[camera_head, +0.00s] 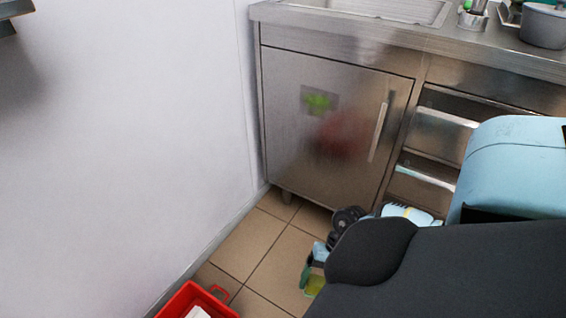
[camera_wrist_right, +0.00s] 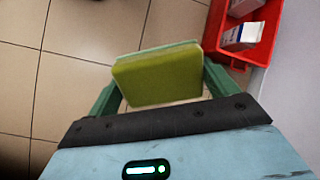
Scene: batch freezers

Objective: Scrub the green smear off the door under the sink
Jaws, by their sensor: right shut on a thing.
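The green smear (camera_head: 318,102) is on the upper middle of the steel door (camera_head: 285,135) under the sink (camera_head: 370,8). The door is closed, with an upright bar handle (camera_head: 378,132) at its right side. My right gripper (camera_head: 309,276) is low over the floor in front of the door, apart from it. It is shut on a sponge (camera_head: 315,286), partly hidden by my arm. In the right wrist view the yellow-green sponge (camera_wrist_right: 158,77) sits between the two green fingers, with a paler layer along its far edge. My left gripper is not in view.
A red crate (camera_head: 222,306) with white boxes (camera_wrist_right: 240,36) inside stands on the tiled floor at the lower left. A plain wall (camera_head: 130,130) borders the door's left side. Open steel shelves (camera_head: 440,132) are right of the door. A pot (camera_head: 543,27) stands on the counter.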

